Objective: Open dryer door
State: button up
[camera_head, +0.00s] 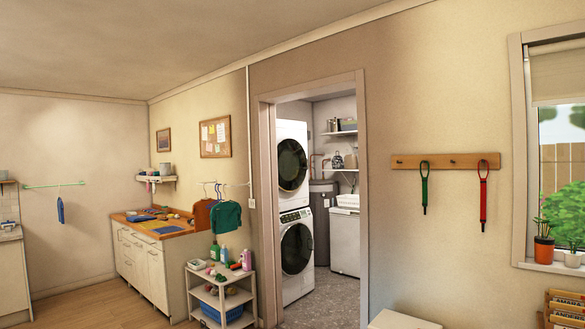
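Two white front-loading machines stand stacked in a small room beyond an open doorway (364,200). The upper machine has a round dark door (292,164), which looks shut. The lower machine has a similar round dark door (297,248), also looking shut, with a control panel above it. The pictures do not label which one is the dryer. The left edge of both machines is hidden by the door frame. My gripper is not in view.
A white shelf cart (216,295) with bottles stands left of the doorway, beside a wooden-topped cabinet (150,272). A white box-like top (402,321) is at the bottom, right of the doorway. Grey floor (330,300) inside the doorway looks clear.

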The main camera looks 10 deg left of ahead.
aim_at(292, 161)
jog(key=u, duration=0.2)
jog(key=i, duration=2.15)
jog(key=u, duration=0.25)
jog(key=i, duration=3.5)
jog(key=z, duration=0.45)
jog(key=i, duration=1.55)
jog(key=z, duration=0.25)
jog(key=i, duration=1.35)
jog(key=z, duration=0.2)
